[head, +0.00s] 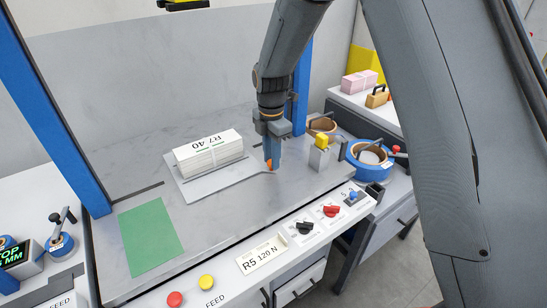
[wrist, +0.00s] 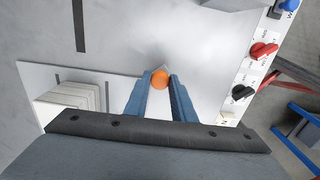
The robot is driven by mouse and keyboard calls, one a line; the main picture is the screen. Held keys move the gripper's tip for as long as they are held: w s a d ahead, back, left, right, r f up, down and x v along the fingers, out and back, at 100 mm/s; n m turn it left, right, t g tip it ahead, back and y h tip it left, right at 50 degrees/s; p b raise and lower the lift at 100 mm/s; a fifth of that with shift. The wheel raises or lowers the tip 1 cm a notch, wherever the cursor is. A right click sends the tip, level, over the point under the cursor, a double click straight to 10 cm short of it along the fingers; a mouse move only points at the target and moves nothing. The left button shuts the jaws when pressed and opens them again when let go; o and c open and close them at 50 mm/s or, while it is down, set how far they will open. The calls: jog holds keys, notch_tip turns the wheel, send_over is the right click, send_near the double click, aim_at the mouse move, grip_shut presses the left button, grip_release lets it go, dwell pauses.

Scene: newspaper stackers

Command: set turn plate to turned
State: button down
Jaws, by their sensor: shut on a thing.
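The turn plate (head: 205,188) is a light grey flat plate on the grey worktop, with a corner pointing right towards my gripper. A strapped white newspaper stack (head: 210,153) labelled R7 40 lies on it. An orange knob (head: 269,164) stands at that right corner. My gripper (head: 272,158) points down and is shut on the knob. In the wrist view the orange knob (wrist: 160,79) sits between the tips of my blue fingers. The stack (wrist: 75,98) and plate (wrist: 30,80) show at left there, partly hidden by my gripper body.
A green sheet (head: 151,236) lies front left on the worktop. The front panel carries red and yellow buttons (head: 207,281), a black knob (head: 304,227) and a red knob (head: 330,210). A yellow-topped post (head: 321,150) stands right of my gripper. Blue uprights (head: 65,120) frame the worktop.

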jog(key=shift+w+a+r, duration=0.1)
jog(key=shift+w+r, duration=0.1)
jog(key=c, duration=1.5)
grip_release()
jog(key=shift+c, duration=0.2)
jog(key=shift+o, duration=0.3)
jog(key=shift+f, duration=0.1)
notch_tip(320, 180, up, 8)
jog(key=shift+s+f+b, duration=0.1)
jog(key=shift+b, duration=0.9)
